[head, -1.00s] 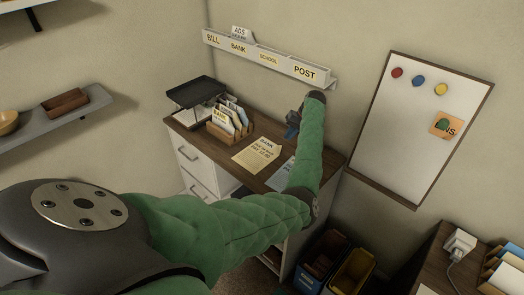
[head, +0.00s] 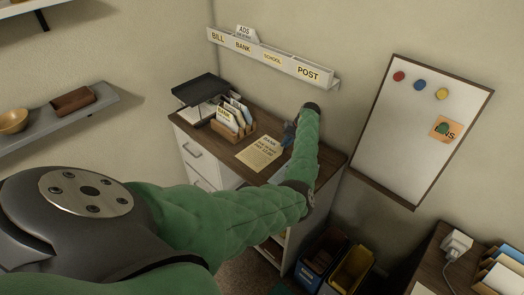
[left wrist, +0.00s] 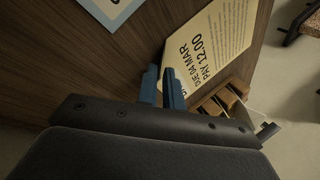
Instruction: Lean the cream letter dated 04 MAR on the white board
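The cream letter (head: 262,152) lies on the dark wooden desk top; the left wrist view shows its print, DUE 04 MAR and PAY 12.00 (left wrist: 212,45). My left gripper (head: 289,133) is over the desk just right of the letter, pointing down. The white board (head: 400,140) hangs on the right wall in a brown frame, with red, blue and yellow magnets and an orange note under a green magnet. My right gripper is not in view.
A wooden letter rack (head: 236,128) and a black tray (head: 195,90) stand at the desk's back left. A pale blue-edged paper (left wrist: 112,8) lies near the gripper. A labelled wall rack (head: 270,58) hangs above. Bins (head: 350,270) stand below right.

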